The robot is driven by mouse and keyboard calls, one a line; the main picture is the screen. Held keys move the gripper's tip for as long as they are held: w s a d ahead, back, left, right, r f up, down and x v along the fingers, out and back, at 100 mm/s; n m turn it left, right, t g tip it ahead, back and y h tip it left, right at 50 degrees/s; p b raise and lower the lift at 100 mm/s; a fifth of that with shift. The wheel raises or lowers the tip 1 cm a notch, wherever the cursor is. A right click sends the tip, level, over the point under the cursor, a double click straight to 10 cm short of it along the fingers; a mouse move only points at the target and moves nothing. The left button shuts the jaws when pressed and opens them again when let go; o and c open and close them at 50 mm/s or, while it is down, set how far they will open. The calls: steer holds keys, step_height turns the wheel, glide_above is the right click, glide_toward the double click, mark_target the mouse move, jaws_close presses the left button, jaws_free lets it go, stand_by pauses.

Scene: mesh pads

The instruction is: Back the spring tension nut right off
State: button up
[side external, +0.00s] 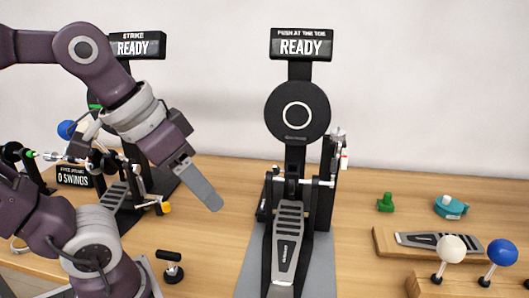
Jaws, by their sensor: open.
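A black bass drum pedal (287,235) stands in the middle of the table, with a silver footboard. A narrow upright part with white and red on it (344,158) is on the right of its frame, perhaps the spring assembly. The tension nut is too small to make out. A second pedal (114,196) stands at the left, partly behind my arm; a small yellow piece (166,207) shows at its side. My gripper (212,203) is open, seen side-on with its grey fingers pointing down and right. It is in front of the left pedal in the picture, apart from the middle one.
READY signs top both stands (300,46). At the right are a green knob (385,202), a teal object (451,207), a loose footboard (440,240) and white (450,248) and blue (502,252) ball beaters. A black T-handled piece (172,268) stands front left.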

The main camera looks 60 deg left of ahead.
steer(key=w+a+r+n+g+h, duration=0.1)
steer(key=w+a+r+n, duration=0.15)
steer(key=w, duration=0.35)
steer(key=w+a+r+n+h, duration=0.1)
steer(key=w+r+n, duration=0.1)
steer(key=w+r, duration=0.25)
steer(key=r+n+g+y, duration=0.1)
steer(key=n+y, duration=0.4)
steer(key=y, duration=0.1)
glide_above(339, 129)
steer(key=s+d, duration=0.2)
steer(key=shift+w+d+f+g, duration=0.1)
steer(key=shift+d+f+g, duration=0.05)
steer(key=shift+f+g, duration=0.15)
steer(key=x, duration=0.6)
steer(key=shift+w+f, duration=0.1)
steer(key=shift+f, duration=0.1)
jaws_close()
